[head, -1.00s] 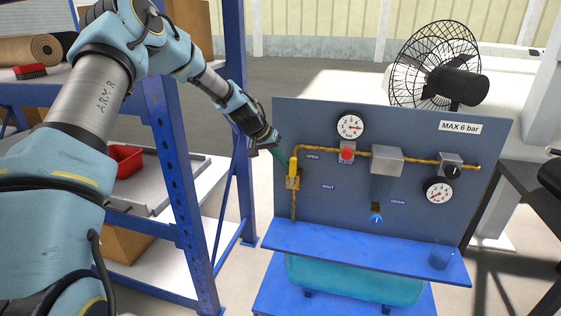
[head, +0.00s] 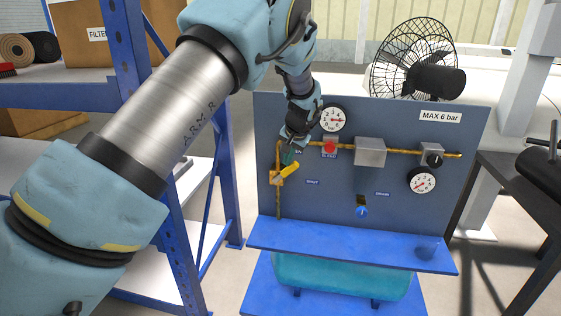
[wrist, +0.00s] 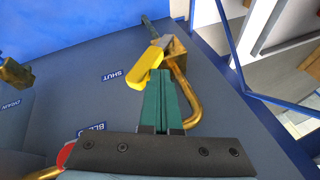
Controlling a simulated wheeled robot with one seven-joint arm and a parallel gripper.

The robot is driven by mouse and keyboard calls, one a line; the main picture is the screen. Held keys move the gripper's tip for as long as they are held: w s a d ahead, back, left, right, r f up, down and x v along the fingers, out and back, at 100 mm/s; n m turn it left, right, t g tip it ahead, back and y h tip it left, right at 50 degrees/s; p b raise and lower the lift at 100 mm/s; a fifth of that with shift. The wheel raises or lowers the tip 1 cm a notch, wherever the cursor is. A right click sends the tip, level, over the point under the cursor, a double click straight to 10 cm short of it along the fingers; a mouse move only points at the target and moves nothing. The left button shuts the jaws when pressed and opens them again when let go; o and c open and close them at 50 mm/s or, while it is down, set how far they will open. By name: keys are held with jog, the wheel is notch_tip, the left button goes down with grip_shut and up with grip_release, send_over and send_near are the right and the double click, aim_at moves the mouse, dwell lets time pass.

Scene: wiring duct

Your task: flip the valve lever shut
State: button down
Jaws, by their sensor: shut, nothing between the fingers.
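The valve lever has a yellow handle (head: 289,171) on a brass valve body (head: 276,178) at the left of the blue-grey panel (head: 330,230). The handle is tilted up and to the right, between the OPEN label, partly covered by my gripper, and the SHUT label (head: 312,182). My gripper (head: 289,160) is shut and empty, just above the handle. In the wrist view, the green fingers (wrist: 162,76) lie right beside the yellow handle (wrist: 146,80) and seem to touch it. The SHUT label (wrist: 110,77) shows beyond the handle.
A red knob (head: 329,147) and a gauge (head: 333,119) are close to the right of my gripper. Brass pipe, a grey block (head: 370,150), a blue knob (head: 361,211) and a second gauge (head: 422,181) lie further right. A blue shelf rack (head: 140,120) stands left.

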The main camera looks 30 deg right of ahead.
aim_at(298, 165)
jog(key=s+d+f+t+y+b, duration=0.2)
jog(key=b, duration=0.1)
jog(key=shift+d+f+m+t, duration=0.1)
jog(key=shift+f+m+t, duration=0.2)
jog(key=shift+m, duration=0.1)
jog(key=shift+s+d+f+m+t+y+b, duration=0.15)
jog(key=shift+s+d+f+t+y+b, duration=0.15)
jog(key=shift+f+t+y+b, duration=0.4)
jog(key=shift+s+d+f+m+t+y+b, duration=0.1)
jog(key=shift+s+d+f+t+y+b, duration=0.3)
jog(key=shift+b, duration=0.45)
jog(key=shift+s+d+f+m+t+y+b, duration=0.2)
jog(key=shift+f+t+y+b, duration=0.15)
jog(key=shift+f+b, duration=0.4)
jog(key=shift+s, duration=0.1)
